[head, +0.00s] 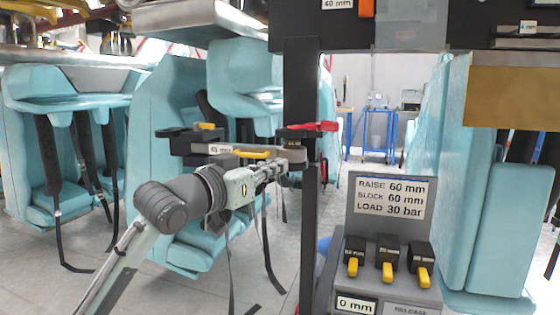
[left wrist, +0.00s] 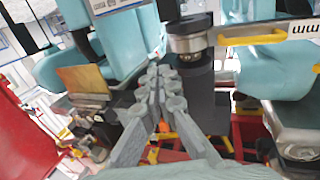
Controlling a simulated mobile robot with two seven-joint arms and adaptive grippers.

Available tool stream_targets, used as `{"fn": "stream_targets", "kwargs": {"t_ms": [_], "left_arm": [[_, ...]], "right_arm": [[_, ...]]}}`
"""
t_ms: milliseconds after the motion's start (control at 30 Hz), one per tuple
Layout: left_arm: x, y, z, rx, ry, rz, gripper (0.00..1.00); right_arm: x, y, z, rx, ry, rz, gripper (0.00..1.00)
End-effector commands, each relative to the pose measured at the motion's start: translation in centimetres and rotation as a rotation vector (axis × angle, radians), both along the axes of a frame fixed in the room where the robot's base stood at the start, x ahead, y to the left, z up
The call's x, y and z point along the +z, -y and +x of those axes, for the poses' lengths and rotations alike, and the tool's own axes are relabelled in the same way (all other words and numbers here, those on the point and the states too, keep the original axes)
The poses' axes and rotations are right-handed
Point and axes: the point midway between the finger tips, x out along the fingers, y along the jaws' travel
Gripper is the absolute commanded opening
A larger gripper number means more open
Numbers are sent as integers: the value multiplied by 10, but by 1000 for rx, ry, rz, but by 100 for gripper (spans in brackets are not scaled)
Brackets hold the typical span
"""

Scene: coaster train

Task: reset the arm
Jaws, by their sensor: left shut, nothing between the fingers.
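My left gripper (head: 272,172) is raised in front of the black post (head: 300,85) in the head view. Its fingers (left wrist: 161,85) are shut and empty in the left wrist view. Just above and behind it is a grey bar labelled "45 mm" (head: 190,148) with a yellow handle (head: 258,154). The handle also shows in the left wrist view (left wrist: 252,39). Beside the fingers stands a dark cylinder with a metal collar (left wrist: 188,43). I cannot tell whether the gripper touches the bar. My right gripper is not in view.
A grey control panel (head: 390,222) reads "RAISE 60 mm, BLOCK 60 mm, LOAD 30 bar". It has several yellow levers (head: 387,271) and a "0 mm" display (head: 356,304). A red lever (head: 318,126) sticks out at the post. Teal seats (head: 170,90) stand on both sides.

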Motion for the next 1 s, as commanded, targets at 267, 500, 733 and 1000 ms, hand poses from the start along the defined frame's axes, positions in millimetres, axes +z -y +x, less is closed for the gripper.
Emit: {"fn": "stream_targets", "kwargs": {"t_ms": [267,500,733,1000], "left_arm": [[-2,-10,-45,-1,-1,1,0],[-42,-22,-43,43,-73,12,0],[-197,-67,-39,200,-333,94,0],[-384,-125,-106,355,-676,253,0]], "right_arm": [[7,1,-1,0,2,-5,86],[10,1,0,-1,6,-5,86],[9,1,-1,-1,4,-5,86],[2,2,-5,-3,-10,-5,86]]}}
